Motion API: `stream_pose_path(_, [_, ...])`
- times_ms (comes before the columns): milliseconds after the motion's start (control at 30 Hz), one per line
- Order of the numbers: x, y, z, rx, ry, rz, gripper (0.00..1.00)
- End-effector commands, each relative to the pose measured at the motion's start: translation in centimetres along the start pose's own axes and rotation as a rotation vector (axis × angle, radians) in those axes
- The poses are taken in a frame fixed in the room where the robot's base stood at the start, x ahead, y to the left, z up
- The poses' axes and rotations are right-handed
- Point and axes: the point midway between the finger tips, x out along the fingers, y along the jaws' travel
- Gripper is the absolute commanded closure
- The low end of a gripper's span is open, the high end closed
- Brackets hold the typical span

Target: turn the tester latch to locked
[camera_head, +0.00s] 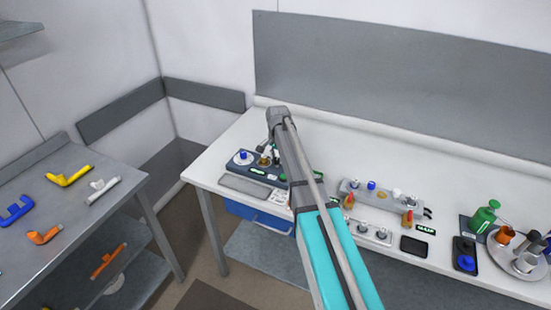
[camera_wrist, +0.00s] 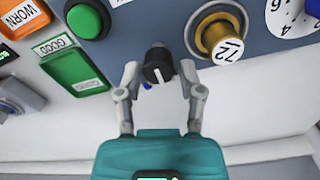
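The tester (camera_head: 262,178) is a dark blue-grey panel at the left end of the white bench; its face fills the top of the wrist view (camera_wrist: 170,22). A black knob (camera_wrist: 157,64) with a white pointer line sits at the panel's edge and looks like the latch; no lock marking is readable beside it. A small blue bit shows beside the knob. My gripper (camera_wrist: 161,82) is open, one finger on each side of the knob with visible gaps. In the head view my gripper (camera_head: 268,148) is over the tester, partly hidden by my arm.
In the wrist view, a brass dial marked 72 (camera_wrist: 221,41) is close right of the knob. Green GOOD (camera_wrist: 75,66) and orange WORN (camera_wrist: 22,15) blocks and a green button (camera_wrist: 84,20) lie left. A side table (camera_head: 70,215) holds coloured parts.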

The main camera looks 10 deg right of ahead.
Motion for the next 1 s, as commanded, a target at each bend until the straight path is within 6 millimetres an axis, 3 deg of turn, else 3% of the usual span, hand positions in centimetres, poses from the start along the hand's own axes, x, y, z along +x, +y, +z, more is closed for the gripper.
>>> stream_pose_path(33, [0.0,0.0,0.0,0.000,0.000,0.000,0.70])
stream_pose_path(200, [0.0,0.0,0.0,0.000,0.000,-0.001,1.00])
stream_pose_path(267, [0.0,-0.9,1.1,-0.004,0.000,-0.001,1.00])
stream_pose_path(667, [0.0,-0.2,0.0,-0.058,-0.001,-0.005,1.00])
stream_pose_path(1000, [0.0,-0.3,-0.1,-0.269,0.002,-0.005,1.00])
